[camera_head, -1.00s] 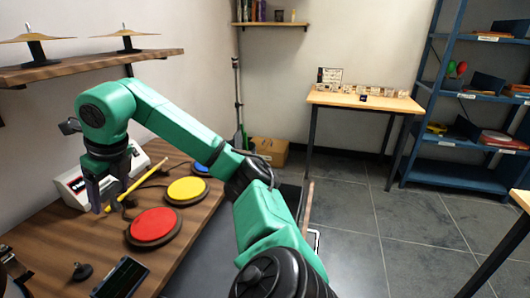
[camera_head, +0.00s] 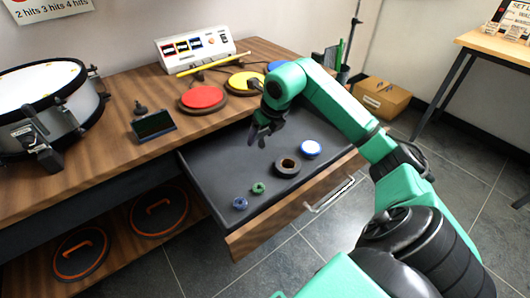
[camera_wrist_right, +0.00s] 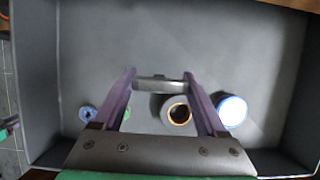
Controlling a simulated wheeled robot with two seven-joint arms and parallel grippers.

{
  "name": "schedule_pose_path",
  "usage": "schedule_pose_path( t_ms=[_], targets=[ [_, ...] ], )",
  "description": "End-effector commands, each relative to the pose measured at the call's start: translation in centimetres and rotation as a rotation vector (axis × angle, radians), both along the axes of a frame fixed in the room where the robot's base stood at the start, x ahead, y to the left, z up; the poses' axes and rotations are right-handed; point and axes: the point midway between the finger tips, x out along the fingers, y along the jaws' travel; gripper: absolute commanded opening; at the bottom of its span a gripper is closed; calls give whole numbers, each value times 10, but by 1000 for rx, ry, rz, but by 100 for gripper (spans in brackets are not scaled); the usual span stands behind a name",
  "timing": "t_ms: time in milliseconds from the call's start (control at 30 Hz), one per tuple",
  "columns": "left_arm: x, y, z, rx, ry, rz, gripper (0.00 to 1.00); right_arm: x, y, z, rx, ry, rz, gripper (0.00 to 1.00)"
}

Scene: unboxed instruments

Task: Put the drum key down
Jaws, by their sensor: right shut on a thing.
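My right gripper (camera_head: 262,132) hangs over the open drawer (camera_head: 215,180) in the head view, fingers pointing down. In the right wrist view its two purple-grey fingers (camera_wrist_right: 160,88) are closed on the ends of a short grey metal piece, which I take for the drum key (camera_wrist_right: 160,84). The key spans the gap between the fingertips and looks held above the drawer floor. In the head view I cannot make the key out clearly. My left gripper does not show clearly in any view.
In the drawer lie a dark tape roll (camera_head: 287,167), a blue-and-white roll (camera_head: 310,149), a green ring (camera_head: 258,188) and a blue ring (camera_head: 240,203). The drawer's left and back floor is bare. Pads, a snare drum (camera_head: 45,105) and a yellow stick (camera_head: 205,65) sit on the bench.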

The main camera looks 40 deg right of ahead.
Motion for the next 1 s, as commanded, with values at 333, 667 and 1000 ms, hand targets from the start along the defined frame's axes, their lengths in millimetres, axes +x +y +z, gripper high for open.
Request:
schedule_pose_path(
  t_ms=[333, 667, 1000],
  targets=[
    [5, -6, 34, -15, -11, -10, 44, 0, 1, -69, 2, 1, 0, 19],
    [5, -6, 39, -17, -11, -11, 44, 0, 0, -74, 1, -2, 0, 19],
    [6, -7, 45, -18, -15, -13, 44, 0, 0, -75, 1, -1, 0, 100]
  ],
)
